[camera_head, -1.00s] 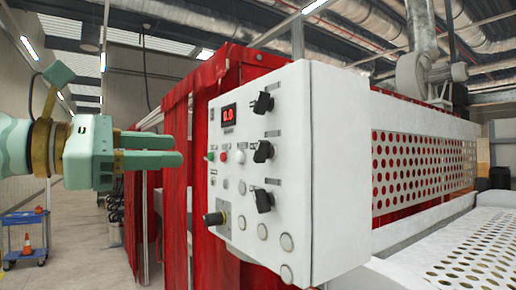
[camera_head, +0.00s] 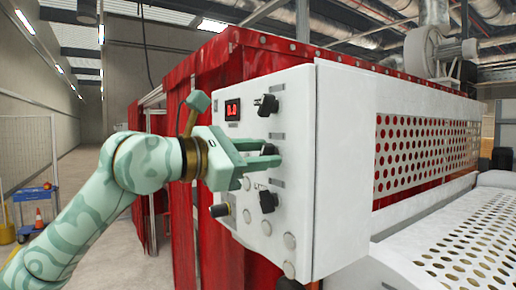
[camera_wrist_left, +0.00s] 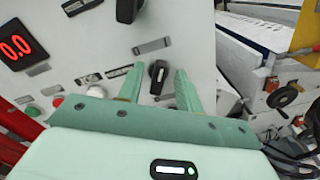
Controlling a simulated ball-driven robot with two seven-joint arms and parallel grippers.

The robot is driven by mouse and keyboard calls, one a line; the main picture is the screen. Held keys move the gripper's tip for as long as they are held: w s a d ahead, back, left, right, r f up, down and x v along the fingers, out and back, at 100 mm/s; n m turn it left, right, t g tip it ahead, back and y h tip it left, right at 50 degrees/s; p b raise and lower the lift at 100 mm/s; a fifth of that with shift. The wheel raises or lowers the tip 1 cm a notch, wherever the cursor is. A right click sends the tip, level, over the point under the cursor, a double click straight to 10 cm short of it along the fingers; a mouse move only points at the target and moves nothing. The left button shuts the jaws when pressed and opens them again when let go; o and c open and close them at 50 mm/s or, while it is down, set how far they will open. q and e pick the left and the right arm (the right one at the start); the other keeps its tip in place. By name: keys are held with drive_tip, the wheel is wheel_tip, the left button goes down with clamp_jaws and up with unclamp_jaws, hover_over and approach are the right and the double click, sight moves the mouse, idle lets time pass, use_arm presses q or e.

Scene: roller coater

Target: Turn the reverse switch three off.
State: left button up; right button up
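Three black rotary switches sit in a column on the white control panel: a top switch (camera_head: 267,105), a middle one, and a bottom switch (camera_head: 268,201). Their labels are too small to read, so I cannot tell which is reverse switch three. My left gripper (camera_head: 275,154) is at the middle switch, hiding most of it in the head view. In the left wrist view the middle switch (camera_wrist_left: 158,76) shows between the two spread fingers, with a gap on each side. Its handle stands nearly upright, slightly tilted. My right gripper is not in view.
A red digital display (camera_head: 232,110) is at the panel's upper left. A black knob (camera_head: 219,210) and several round buttons lie left of and below the switches. A red curtain (camera_head: 205,235) hangs left of the panel. A perforated white guard (camera_head: 425,150) extends right.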

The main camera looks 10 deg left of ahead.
use_arm(q)
drive_tip(key=shift+a, duration=0.1)
clamp_jaws()
drive_tip(key=n+b, duration=0.8)
drive_tip(key=shift+a, duration=0.15)
drive_tip(key=shift+w+r+n+b, duration=0.1)
drive_tip(key=shift+n+b, duration=1)
drive_tip(key=shift+n, duration=0.9)
drive_tip(key=shift+r, duration=0.1)
